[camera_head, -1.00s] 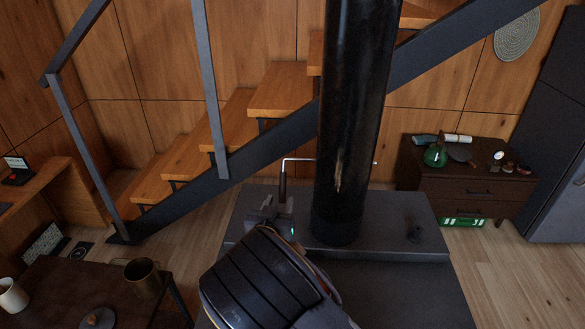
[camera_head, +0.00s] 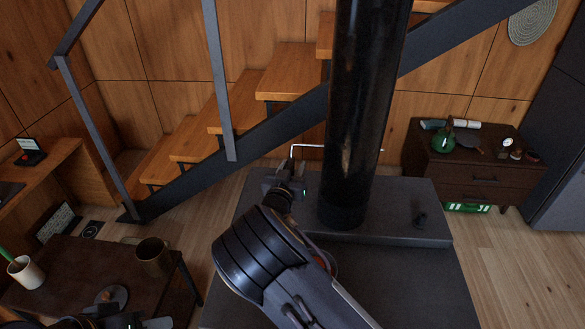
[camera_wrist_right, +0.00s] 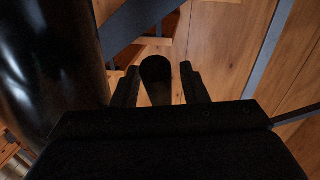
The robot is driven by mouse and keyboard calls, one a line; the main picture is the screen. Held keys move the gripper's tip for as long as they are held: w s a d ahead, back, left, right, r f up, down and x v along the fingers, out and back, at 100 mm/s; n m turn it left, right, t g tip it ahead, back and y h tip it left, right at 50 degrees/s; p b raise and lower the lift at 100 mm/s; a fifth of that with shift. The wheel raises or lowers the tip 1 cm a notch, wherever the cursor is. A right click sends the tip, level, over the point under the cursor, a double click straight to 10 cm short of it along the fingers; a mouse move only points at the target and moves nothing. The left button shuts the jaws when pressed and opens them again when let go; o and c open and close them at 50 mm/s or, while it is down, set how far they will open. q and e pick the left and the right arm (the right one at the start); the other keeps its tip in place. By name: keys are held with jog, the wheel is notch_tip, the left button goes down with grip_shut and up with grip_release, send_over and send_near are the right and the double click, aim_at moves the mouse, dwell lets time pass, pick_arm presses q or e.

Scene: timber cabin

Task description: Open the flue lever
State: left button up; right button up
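The flue lever is a thin pale rod (camera_head: 310,147) at the black flue pipe (camera_head: 362,110), with a dark handle (camera_head: 291,163) hanging from its left end. My right gripper (camera_head: 287,177) is at the handle, left of the pipe and above the stove top. In the right wrist view the handle's dark round end (camera_wrist_right: 155,75) sits between the two fingers of my right gripper (camera_wrist_right: 160,88). A gap shows beside the right finger, so the gripper looks open around it. Part of my left arm's end (camera_head: 125,322) shows at the bottom left; its fingers are unclear.
Stairs (camera_head: 240,115) rise behind. A table (camera_head: 60,265) with mugs stands at left. A dark drawer cabinet (camera_head: 470,175) stands back right.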

grip_shut()
jog(key=w+t+h+b, duration=0.1)
jog(key=b, duration=0.5)
jog(key=w+m+t+h+b, duration=0.1)
jog(key=t+b, duration=0.1)
jog(key=b, duration=0.4)
jog(key=w+d+t+h+b, duration=0.1)
jog(key=t+b, duration=0.1)
jog(key=b, duration=0.4)
jog(key=shift+w+m+b, duration=0.3)
jog(key=shift+b, duration=0.05)
jog(key=shift+r, duration=0.1)
grip_release()
jog(key=shift+a, duration=0.1)
